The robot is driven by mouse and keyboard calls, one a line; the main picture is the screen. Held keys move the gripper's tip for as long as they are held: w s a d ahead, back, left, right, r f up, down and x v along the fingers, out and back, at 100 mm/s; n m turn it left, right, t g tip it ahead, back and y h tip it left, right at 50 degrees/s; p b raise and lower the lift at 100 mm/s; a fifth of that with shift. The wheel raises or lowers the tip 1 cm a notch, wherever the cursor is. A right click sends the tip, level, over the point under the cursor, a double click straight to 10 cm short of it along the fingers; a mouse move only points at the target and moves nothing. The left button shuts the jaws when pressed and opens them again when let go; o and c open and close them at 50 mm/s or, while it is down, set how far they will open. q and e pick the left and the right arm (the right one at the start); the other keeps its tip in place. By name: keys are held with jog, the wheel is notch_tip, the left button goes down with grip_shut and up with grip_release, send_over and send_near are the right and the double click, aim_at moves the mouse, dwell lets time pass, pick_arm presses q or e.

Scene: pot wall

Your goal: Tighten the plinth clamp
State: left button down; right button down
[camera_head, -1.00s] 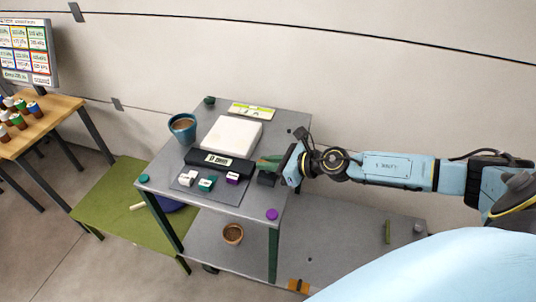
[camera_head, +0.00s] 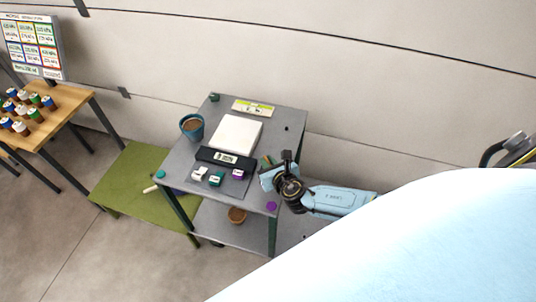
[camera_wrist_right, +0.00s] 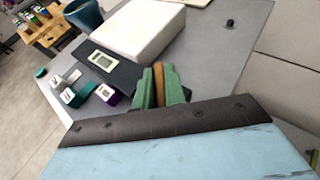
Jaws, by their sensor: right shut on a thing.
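A white square slab (camera_head: 236,134) lies on the grey table, with a black bar (camera_head: 243,163) bearing a small display along its front edge. They also show in the right wrist view as the slab (camera_wrist_right: 140,27) and the bar (camera_wrist_right: 122,75). I cannot tell for certain which part is the clamp. My right gripper (camera_head: 267,162) is at the right end of the bar. In the right wrist view its green fingers (camera_wrist_right: 159,84) are shut on a narrow orange-brown piece (camera_wrist_right: 158,82). Where that piece joins the bar is hidden. My left gripper is out of view.
White, green (camera_head: 216,178) and purple (camera_head: 239,174) labelled blocks sit in front of the bar. A blue pot (camera_head: 192,128) of soil stands left of the slab. A brown pot (camera_head: 237,215) is on the lower shelf. A green bench (camera_head: 140,182) stands at left.

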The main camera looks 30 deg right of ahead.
jog(key=m+h, duration=0.2)
jog(key=h, duration=0.1)
jog(key=shift+a+m+g+p, duration=0.1)
jog(key=shift+m+g+p, duration=0.2)
jog(key=shift+p, duration=0.05)
jog(key=shift+m+g+h, duration=0.5)
jog(key=shift+m+h, duration=0.6)
jog(key=shift+h, duration=0.1)
jog(key=shift+m+h, duration=0.3)
jog(key=c, duration=1.5)
grip_release()
jog(key=shift+o, duration=0.2)
jog(key=p+v, duration=0.1)
jog(key=v, duration=1.2)
jog(key=shift+r+p, duration=0.35)
jog(key=shift+p, duration=0.05)
